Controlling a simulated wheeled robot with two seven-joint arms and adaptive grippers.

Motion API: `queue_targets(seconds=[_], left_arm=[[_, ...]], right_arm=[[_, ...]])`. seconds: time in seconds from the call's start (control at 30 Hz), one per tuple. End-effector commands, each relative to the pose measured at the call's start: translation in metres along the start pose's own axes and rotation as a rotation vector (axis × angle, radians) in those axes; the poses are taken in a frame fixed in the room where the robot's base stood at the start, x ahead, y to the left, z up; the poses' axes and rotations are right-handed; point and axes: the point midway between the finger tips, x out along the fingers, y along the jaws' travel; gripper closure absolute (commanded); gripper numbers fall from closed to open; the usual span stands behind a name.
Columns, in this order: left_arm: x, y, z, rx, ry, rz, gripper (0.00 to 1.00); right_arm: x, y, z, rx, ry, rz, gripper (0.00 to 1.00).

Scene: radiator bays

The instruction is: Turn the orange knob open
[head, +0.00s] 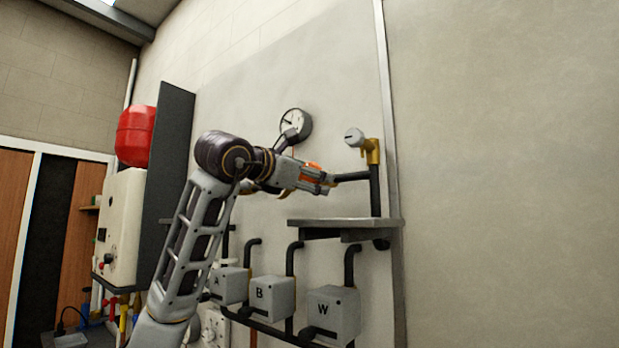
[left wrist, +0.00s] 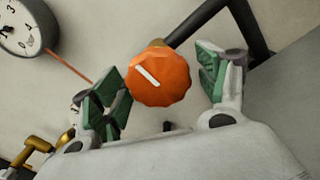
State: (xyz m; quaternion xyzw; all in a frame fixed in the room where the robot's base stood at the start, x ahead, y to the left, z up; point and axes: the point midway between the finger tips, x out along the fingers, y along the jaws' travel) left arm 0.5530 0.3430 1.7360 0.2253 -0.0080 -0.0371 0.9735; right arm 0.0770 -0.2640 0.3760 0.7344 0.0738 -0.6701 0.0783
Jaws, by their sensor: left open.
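The orange knob (left wrist: 160,77) is a faceted round knob with a white line on its face, seen large in the left wrist view. The line slants from upper left to lower right. In the head view the knob (head: 314,166) is mostly hidden by my left gripper (head: 322,180). In the left wrist view my left gripper (left wrist: 162,88) is open, with its green-padded fingers on either side of the knob. My right gripper is not in view.
A round gauge (head: 296,123) hangs behind my arm. A brass valve with a grey knob (head: 354,137) stands to the right on a dark pipe. A grey shelf (head: 345,222) lies below, above boxes marked A, B (head: 272,297) and W (head: 333,315). A red tank (head: 135,136) is at left.

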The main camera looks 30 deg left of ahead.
Motion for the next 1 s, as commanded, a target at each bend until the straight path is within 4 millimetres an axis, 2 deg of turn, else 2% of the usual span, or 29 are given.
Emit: queue_targets(seconds=[0.27,0.8,1.0], left_arm=[[-0.023,0.001,0.001,0.0,-0.002,0.003,0.26],[-0.1,0.001,0.001,0.0,-0.002,0.003,0.26],[-0.115,0.001,0.0,0.0,0.0,0.001,0.26]], right_arm=[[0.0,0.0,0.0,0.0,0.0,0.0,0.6],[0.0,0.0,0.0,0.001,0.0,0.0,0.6],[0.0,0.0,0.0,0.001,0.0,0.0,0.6]])
